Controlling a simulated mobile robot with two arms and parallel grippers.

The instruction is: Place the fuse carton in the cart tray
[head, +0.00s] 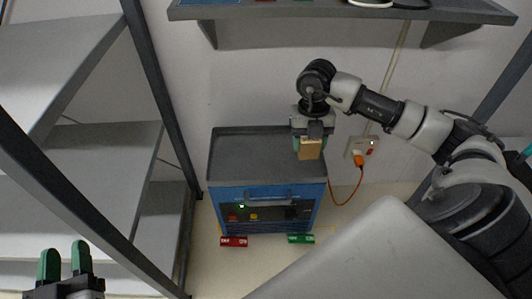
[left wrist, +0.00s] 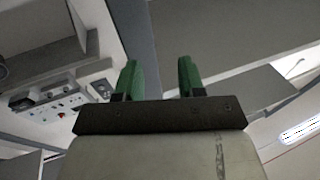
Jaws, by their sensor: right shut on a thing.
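The fuse carton (head: 310,149) is a small tan box in the head view. My right gripper (head: 309,140) is shut on it, over the right part of the cart tray. The cart tray (head: 245,155) is the dark grey, rimmed top of a blue cart (head: 270,207). I cannot tell whether the carton touches the tray surface. My left gripper (head: 66,262) is at the lower left of the head view, far from the cart. Its green fingers stand apart and empty, as the left wrist view (left wrist: 160,80) also shows.
White shelves with dark posts (head: 100,150) stand to the left. A grey wall shelf (head: 340,12) hangs above the cart. A wall socket (head: 362,150) with an orange cable is right of the cart. Red (head: 233,241) and green (head: 300,239) blocks lie before it. The tray's left part is bare.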

